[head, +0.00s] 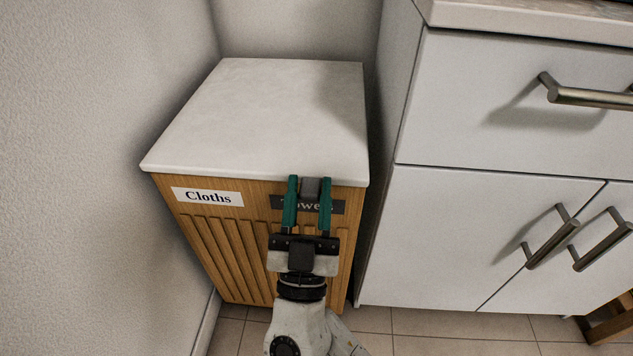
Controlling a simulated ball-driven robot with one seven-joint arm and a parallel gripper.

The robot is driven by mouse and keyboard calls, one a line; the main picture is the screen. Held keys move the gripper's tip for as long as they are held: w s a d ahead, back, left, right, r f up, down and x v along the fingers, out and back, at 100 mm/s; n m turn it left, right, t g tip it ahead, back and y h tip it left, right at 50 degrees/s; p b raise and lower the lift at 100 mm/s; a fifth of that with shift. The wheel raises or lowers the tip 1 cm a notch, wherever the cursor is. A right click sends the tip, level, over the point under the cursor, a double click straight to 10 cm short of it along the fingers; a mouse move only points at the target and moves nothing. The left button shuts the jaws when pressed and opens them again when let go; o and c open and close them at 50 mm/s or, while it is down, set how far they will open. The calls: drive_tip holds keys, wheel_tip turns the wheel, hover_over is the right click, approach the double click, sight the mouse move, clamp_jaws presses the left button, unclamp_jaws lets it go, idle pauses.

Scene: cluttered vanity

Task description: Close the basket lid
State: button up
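The basket (225,240) is a wooden slatted box with a white "Cloths" label and a dark label, partly hidden behind my gripper. Its white lid (265,115) lies flat across the top and looks down on the box; I see no clear gap under its front edge. A small dark grey tab (310,187) sits at the lid's front edge, right of centre. My gripper (309,187) is in front of the basket, its two green fingers on either side of the tab. The tab fills the space between the fingertips.
A plain wall (80,180) stands close on the left. A white cabinet (470,240) with metal handles (550,238) stands close on the right. The tiled floor (430,325) is clear in front of the cabinet, with a wooden piece (612,320) at the lower right.

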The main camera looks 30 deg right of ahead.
drive_tip(key=o, duration=0.3)
drive_tip(key=shift+o, duration=0.2)
drive_tip(key=p+v, duration=0.1)
drive_tip(key=v, duration=0.9)
drive_tip(key=shift+s+f, duration=0.2)
drive_tip(key=shift+s, duration=0.1)
drive_tip(key=shift+a, duration=0.15)
